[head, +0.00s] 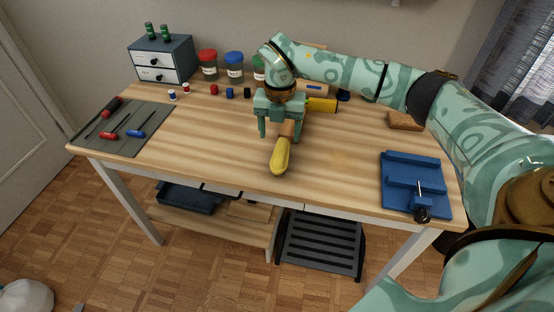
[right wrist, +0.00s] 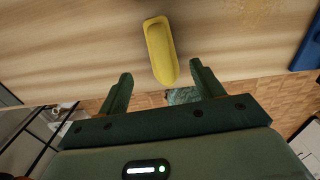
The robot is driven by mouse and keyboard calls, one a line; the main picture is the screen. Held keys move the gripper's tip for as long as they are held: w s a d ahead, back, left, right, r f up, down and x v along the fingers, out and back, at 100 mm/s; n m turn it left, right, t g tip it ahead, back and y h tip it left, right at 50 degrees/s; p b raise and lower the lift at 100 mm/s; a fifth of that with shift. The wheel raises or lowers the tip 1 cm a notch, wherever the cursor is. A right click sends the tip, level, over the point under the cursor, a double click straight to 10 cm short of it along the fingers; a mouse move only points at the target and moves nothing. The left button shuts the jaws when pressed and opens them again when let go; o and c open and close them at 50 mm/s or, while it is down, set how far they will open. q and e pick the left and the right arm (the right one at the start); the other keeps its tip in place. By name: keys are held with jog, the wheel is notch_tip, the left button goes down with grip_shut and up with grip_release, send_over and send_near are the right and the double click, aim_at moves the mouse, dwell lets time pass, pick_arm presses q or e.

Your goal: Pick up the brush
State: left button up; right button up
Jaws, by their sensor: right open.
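The long yellow thing that I take for the brush (head: 281,156) lies on the desk near its front edge, with a brownish part at its far end in the head view. In the right wrist view the yellow body (right wrist: 160,48) shows a rounded outline, and its near end reaches toward the gap between the fingertips. My right gripper (head: 280,133) is open over the brush's far end, one finger to each side. The open, empty fingers also show in the right wrist view (right wrist: 160,72), not closed on it. My left gripper is not in view.
A yellow and dark object (head: 321,105) lies just behind the right gripper. A blue vise-like fixture (head: 412,171) is at the right, a grey mat (head: 122,141) with screwdrivers at the left. A drawer box (head: 160,60) and several jars stand at the back. The desk's left middle is clear.

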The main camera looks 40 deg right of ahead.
aim_at(281, 148)
jog(key=shift+f, duration=0.8)
jog(key=f+b, duration=0.2)
jog(key=f, duration=0.1)
jog(key=f+b, duration=0.1)
jog(key=shift+s+f, duration=0.35)
jog(key=shift+f, duration=0.05)
jog(key=shift+w+f, duration=0.1)
jog(key=shift+f, duration=0.2)
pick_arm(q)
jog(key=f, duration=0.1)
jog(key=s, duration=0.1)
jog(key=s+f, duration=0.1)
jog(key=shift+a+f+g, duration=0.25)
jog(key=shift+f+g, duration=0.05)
pick_arm(e)
jog(key=shift+r, duration=0.2)
jog(key=c, duration=1.2)
